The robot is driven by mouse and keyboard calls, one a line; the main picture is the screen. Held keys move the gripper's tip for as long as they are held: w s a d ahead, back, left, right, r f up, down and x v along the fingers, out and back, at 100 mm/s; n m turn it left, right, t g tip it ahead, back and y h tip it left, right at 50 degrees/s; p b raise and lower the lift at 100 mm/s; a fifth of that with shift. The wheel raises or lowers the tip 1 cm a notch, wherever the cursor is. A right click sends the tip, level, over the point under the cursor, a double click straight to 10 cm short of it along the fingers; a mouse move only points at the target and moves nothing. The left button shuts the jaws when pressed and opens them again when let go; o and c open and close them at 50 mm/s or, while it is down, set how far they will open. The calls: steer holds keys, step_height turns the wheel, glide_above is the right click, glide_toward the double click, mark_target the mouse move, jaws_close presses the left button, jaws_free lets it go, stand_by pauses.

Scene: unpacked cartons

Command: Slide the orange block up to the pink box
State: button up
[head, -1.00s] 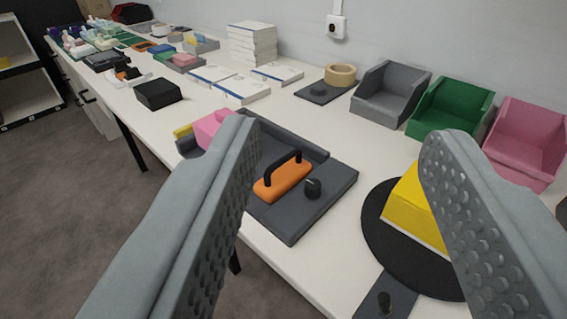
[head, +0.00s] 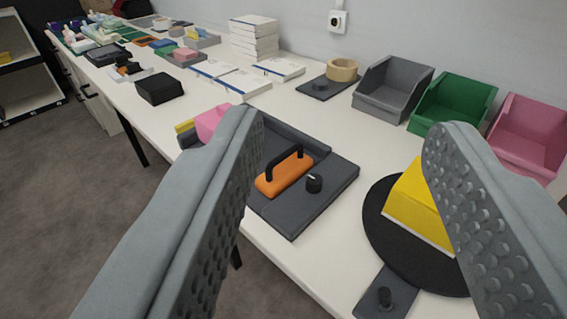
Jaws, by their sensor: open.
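The orange block (head: 286,178) with a black arched handle lies on a dark grey board (head: 292,222) in the middle of the view. The pink box (head: 211,121) stands at the board's far left end, partly hidden behind my left finger. A gap shows between block and pink box, though the finger covers part of it. My gripper (head: 345,145) is open and empty, its two studded grey fingers spread wide in the foreground. The block shows between the fingers, closer to the left one in the picture, and farther off than the fingertips.
A yellow box (head: 420,207) sits on a round black plate (head: 383,239). Grey (head: 393,100), green (head: 449,113) and pink (head: 527,145) bins line the wall. A black box (head: 159,88) stands farther left.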

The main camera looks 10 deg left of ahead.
steer(key=c, duration=0.3)
steer(key=m+g+y, duration=0.2)
steer(key=m+g, duration=0.5)
steer(key=g, duration=0.9)
glide_above(285, 153)
steer(key=s+d, duration=0.2)
steer(key=d, duration=0.1)
steer(key=s+d+x, duration=0.1)
steer(key=x, duration=2.3)
steer(key=shift+d+f, duration=0.25)
steer(key=shift+s, duration=0.1)
jaws_close()
